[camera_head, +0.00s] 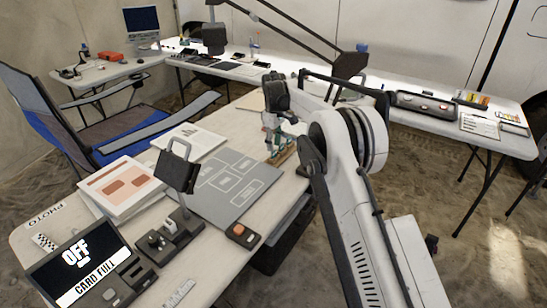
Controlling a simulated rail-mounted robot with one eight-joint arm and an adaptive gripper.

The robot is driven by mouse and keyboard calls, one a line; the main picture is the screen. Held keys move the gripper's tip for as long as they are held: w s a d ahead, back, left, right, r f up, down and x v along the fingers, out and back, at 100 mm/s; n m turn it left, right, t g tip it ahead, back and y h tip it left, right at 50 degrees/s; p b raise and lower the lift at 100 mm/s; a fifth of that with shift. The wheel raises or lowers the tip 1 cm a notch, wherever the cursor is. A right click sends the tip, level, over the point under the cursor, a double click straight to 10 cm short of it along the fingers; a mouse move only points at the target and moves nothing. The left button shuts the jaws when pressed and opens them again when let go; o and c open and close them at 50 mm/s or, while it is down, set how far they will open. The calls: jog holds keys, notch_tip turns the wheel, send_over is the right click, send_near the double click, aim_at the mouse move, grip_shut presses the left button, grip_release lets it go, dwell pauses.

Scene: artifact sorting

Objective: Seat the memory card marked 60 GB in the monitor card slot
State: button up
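The monitor (78,262) stands at the near left of the table, its screen reading "OFF" and "CARD FULL". A dark unit (134,272) adjoins its right side; I cannot make out a card slot. My gripper (275,147) points down at the table's right edge, over a small tan holder (284,155) with greenish bits around the fingertips. Whether the fingers are open, shut or holding something is too small to tell. I cannot pick out a memory card marked 60 GB; no such marking is legible.
A grey mat (232,196) with outlined areas covers the middle of the table. Left of it are a dark stand (178,172), papers (122,186) and a control box (158,246). A small box with an orange button (242,234) sits at the front edge. Other tables stand behind.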

aim_at(274, 156)
notch_tip(274, 156, down, 4)
jog(key=c, duration=0.4)
jog(key=shift+r, duration=0.2)
